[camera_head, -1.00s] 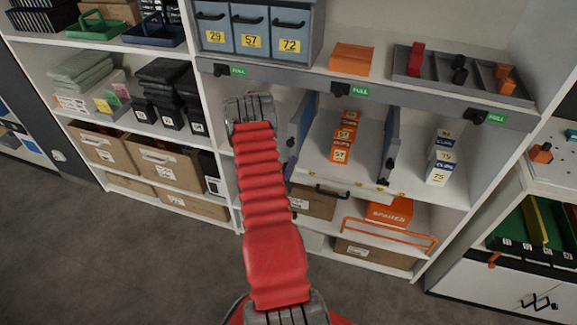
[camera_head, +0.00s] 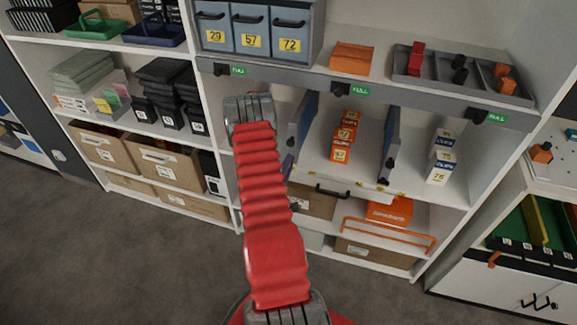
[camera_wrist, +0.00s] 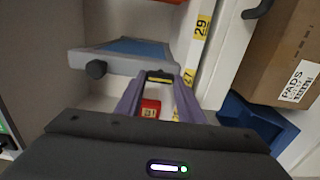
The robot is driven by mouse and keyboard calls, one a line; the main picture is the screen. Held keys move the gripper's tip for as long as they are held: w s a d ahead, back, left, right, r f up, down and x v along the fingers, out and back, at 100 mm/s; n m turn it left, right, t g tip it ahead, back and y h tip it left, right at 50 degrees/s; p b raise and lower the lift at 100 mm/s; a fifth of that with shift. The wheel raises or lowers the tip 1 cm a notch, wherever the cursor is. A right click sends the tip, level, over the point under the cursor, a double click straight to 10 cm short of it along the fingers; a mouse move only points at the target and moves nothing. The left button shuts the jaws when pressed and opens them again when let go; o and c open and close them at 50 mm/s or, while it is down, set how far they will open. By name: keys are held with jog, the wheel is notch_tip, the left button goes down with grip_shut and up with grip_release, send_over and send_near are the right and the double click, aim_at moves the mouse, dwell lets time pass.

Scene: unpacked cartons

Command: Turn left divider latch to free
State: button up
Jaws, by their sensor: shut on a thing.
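The left divider (camera_head: 303,122) is a blue-grey upright panel on the middle shelf, just right of my red arm. In the wrist view the same divider (camera_wrist: 125,60) shows a grey front edge with a round black knob (camera_wrist: 96,69). My gripper (camera_wrist: 160,80) has its two purple fingers at the divider's foot. They are shut on a small black piece with a yellow mark, which looks like the left divider latch (camera_wrist: 160,76). The fingers hide most of it, so its angle cannot be told. In the head view my arm hides most of the gripper.
Orange boxes (camera_head: 343,137) stand right of the left divider, then the right divider (camera_head: 390,145) and white-blue boxes (camera_head: 440,158). A grey rail (camera_head: 340,88) with black knobs and green labels runs above. A cardboard carton (camera_wrist: 285,65) is close at right in the wrist view.

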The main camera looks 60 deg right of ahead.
jog(key=shift+a+f, duration=0.15)
jog(key=shift+f, duration=0.15)
jog(key=o, duration=1.1)
jog(key=shift+r, duration=0.15)
jog(key=shift+c, duration=0.2)
jog(key=s+a, duration=0.2)
jog(key=a, duration=1.1)
jog(key=shift+a, duration=0.25)
